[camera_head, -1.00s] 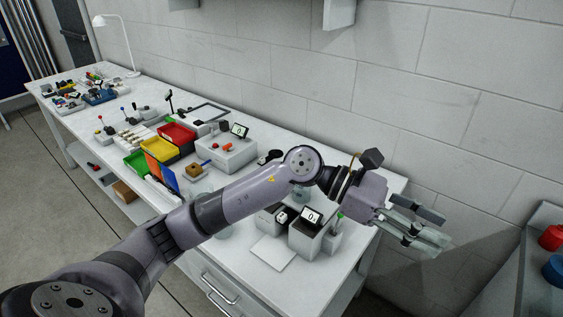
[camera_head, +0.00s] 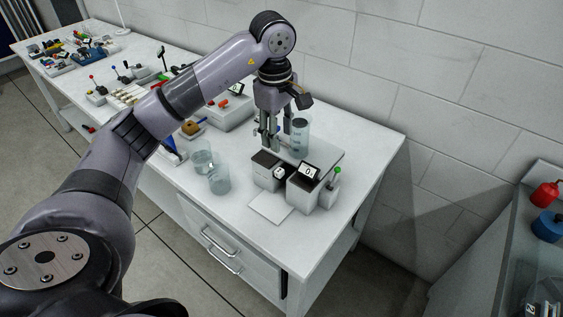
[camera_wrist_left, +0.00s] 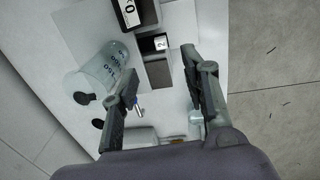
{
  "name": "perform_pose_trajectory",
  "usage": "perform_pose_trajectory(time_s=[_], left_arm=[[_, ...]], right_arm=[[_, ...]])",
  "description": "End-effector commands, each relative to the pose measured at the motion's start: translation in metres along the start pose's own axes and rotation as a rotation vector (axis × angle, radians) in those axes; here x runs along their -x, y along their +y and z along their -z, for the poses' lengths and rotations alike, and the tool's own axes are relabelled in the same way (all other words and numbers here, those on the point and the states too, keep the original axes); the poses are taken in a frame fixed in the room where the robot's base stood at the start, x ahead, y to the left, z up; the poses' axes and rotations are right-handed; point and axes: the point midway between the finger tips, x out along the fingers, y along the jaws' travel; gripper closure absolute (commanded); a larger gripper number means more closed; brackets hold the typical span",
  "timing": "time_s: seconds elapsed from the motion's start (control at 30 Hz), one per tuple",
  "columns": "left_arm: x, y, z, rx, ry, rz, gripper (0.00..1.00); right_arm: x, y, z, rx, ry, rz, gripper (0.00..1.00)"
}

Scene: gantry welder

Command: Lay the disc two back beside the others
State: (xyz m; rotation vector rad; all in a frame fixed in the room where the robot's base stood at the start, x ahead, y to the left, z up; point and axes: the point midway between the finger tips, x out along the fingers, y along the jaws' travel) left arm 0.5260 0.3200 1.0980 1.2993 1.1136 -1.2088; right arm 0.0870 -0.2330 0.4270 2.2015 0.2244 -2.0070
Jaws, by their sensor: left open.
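My left gripper (camera_head: 273,143) points down over the bench, open and empty. In the left wrist view its two fingers (camera_wrist_left: 160,70) stand apart, with part of a dark-topped grey block (camera_wrist_left: 158,73) showing between them. A small white piece marked 2 (camera_wrist_left: 155,43), perhaps disc two, sits on this block; in the head view the white piece (camera_head: 280,173) is in front of the gripper. Two dark round pieces (camera_wrist_left: 84,98) (camera_wrist_left: 98,123) lie left of the fingers in the wrist view; I cannot tell whether they are the other discs. My right gripper does not show.
A tall clear cylinder (camera_head: 300,137) stands close beside the gripper. A grey box with a display reading 0 (camera_head: 303,190) and a flat white plate (camera_head: 270,207) are at the front. Two glass beakers (camera_head: 219,181) (camera_head: 202,158) stand left.

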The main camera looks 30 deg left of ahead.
Motion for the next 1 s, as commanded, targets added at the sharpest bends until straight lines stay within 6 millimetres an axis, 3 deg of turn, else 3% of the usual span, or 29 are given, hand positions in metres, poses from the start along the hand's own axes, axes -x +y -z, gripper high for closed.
perform_pose_trajectory(time_s=[0.4,0.6,0.8,1.0], left_arm=[[-0.082,-0.001,-0.001,-0.001,-0.002,0.003,0.58],[-0.113,-0.001,-0.001,0.0,-0.002,0.002,0.58],[-0.128,0.0,-0.001,0.0,-0.002,-0.001,0.58],[-0.131,0.0,-0.001,0.0,-0.001,-0.003,0.58]], right_arm=[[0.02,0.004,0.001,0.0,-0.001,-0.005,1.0],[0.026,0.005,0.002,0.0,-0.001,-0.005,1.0],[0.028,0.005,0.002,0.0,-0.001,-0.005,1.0],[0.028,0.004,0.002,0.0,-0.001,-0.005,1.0]])
